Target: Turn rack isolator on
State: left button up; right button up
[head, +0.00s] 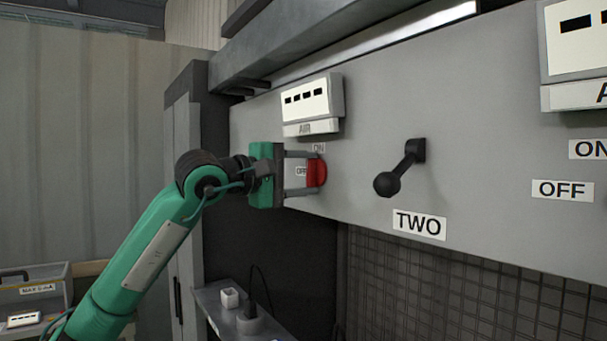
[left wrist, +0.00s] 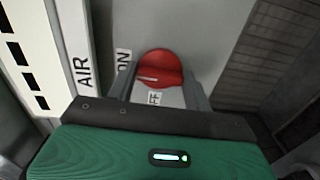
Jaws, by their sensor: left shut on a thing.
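A red rotary knob (head: 316,173) is mounted on the grey panel (head: 370,110), below the AIR display box (head: 312,104). An ON label (head: 319,147) is above the knob and an OFF label (head: 301,171) is to its left. My left gripper (head: 314,174) has its fingers on either side of the knob, shut on it. In the left wrist view the knob (left wrist: 160,68) sits between the fingers, with a white mark on its left part; the OFF label (left wrist: 155,98) is partly hidden. My right gripper is not in view.
A black lever with a ball end (head: 388,183) sticks out right of the knob, above a TWO label (head: 419,225). A shelf (head: 215,308) with small items is below. A metal ledge (head: 300,50) juts out above the panel.

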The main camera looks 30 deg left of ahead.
pick_arm(q)
jog(key=o, duration=0.9)
jog(key=shift+c, duration=0.2)
jog(key=shift+o, duration=0.6)
jog(key=shift+s+f, duration=0.1)
jog(key=shift+s, duration=0.15)
jog(key=b+v, duration=0.5)
jog(key=v, duration=0.8)
jog(key=shift+s, duration=0.15)
